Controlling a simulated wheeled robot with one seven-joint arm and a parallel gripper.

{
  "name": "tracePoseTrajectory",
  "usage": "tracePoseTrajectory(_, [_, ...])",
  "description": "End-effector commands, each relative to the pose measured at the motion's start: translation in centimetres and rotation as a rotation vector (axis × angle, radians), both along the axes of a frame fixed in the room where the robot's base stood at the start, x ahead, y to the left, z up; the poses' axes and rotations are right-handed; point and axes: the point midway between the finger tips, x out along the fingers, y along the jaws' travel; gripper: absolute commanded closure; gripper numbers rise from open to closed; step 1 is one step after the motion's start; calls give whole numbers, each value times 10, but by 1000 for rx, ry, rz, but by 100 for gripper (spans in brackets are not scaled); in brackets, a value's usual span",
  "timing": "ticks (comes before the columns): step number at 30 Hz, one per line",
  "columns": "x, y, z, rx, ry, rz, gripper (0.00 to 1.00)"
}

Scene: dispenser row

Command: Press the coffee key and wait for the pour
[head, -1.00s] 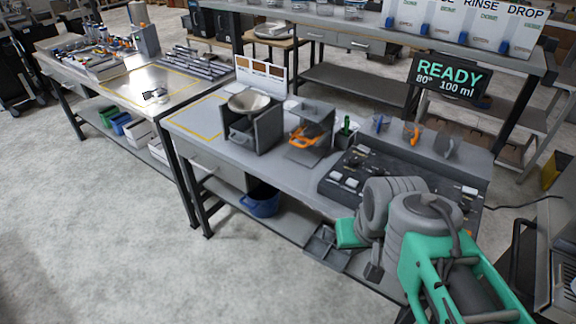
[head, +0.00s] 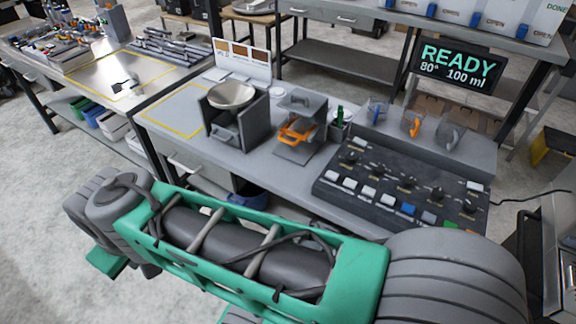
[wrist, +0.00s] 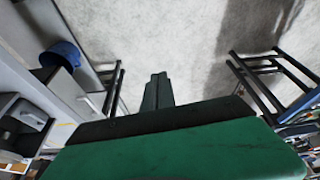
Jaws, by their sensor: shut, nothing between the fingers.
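A dark control panel (head: 400,190) lies on the workbench at the right in the head view. It has a front row of mostly white keys, a blue key (head: 408,209), a green key (head: 450,225) and several knobs. I cannot read which key is coffee. A black display (head: 457,70) behind it reads READY, 80° and 100 ml. My gripper (wrist: 157,92) shows in the wrist view with its dark fingers together and empty, over the floor and away from the panel. My arm crosses the front of the head view.
A grey stand with a bowl (head: 231,95) and a grey stand with an orange part (head: 297,130) are left of the panel. Several small scoop-like holders, one orange (head: 411,123), line the back. A blue bin (wrist: 60,54) is under the bench. Floor at left is open.

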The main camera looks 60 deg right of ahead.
Motion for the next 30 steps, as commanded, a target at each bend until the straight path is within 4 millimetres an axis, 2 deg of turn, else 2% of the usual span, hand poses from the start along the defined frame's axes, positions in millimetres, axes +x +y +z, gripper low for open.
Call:
tracePoseTrajectory(10, [0,-1,1,-1,0,-4,100])
tracePoseTrajectory(14, [10,-24,6,-14,3,-93,100])
tracePoseTrajectory(17, [24,-68,13,-46,11,-261,100])
tracePoseTrajectory(19, [30,-115,19,-79,18,-419,100])
tracePoseTrajectory(22, [26,-187,24,-138,33,-651,100])
tracePoseTrajectory(24, [13,-236,26,-183,49,-806,100])
tracePoseTrajectory(26, [-2,-275,27,-224,65,-936,100])
tracePoseTrajectory(27, [-15,-300,28,-254,76,-1019,100])
tracePoseTrajectory(29, [-39,-336,29,-300,97,-1142,100])
tracePoseTrajectory(30, [-57,-358,30,-332,113,-1222,100])
